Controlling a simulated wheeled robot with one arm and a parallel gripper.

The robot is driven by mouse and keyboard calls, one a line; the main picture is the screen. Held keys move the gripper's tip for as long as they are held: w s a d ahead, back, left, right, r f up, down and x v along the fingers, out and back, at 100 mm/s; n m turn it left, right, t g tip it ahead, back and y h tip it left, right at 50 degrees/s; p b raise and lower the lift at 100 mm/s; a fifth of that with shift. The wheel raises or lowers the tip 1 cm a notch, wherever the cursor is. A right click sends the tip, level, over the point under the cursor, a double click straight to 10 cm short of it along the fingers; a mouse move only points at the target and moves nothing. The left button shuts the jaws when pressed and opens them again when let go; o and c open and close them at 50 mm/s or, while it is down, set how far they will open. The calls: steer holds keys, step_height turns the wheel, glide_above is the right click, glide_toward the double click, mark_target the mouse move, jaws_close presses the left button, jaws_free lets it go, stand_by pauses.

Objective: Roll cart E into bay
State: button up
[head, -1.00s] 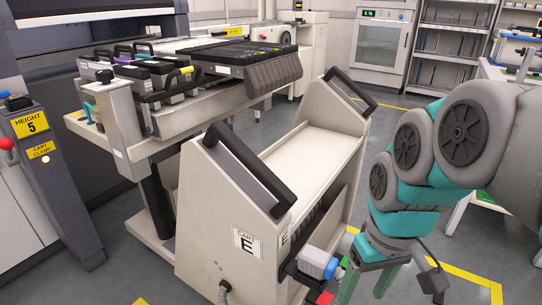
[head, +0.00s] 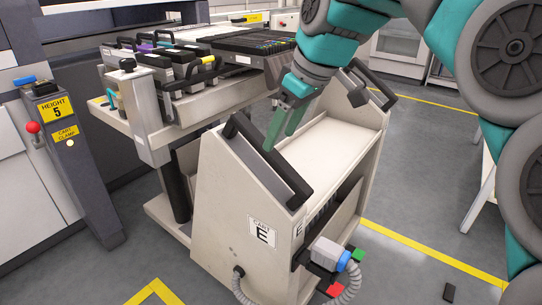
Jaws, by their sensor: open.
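Cart E (head: 222,220) is a beige cart with an "E" label on its near end panel. It stands upright on the floor, right of the feeder table (head: 150,140). One black handle (head: 262,165) slopes along the near end and another (head: 370,88) tops the far end. My gripper (head: 279,143) points down with two green fingers apart, over the cart's top shelf, just beyond the near handle. It looks empty; I cannot tell whether a finger touches the handle. A grey post (head: 75,160) at left reads "HEIGHT 5" and "CART CLAMP". Which floor area is the bay is unclear.
A grey plug with a blue ring (head: 328,254) and a hose sits low on the cart's right side, by green and red blocks. Yellow floor lines (head: 430,258) run at right.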

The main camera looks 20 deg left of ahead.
mark_target(273, 153)
steer(key=x, duration=0.7)
steer(key=shift+f, duration=0.25)
steer(key=shift+c, duration=0.3)
jaws_close()
steer(key=shift+s, duration=0.1)
stand_by(0.8)
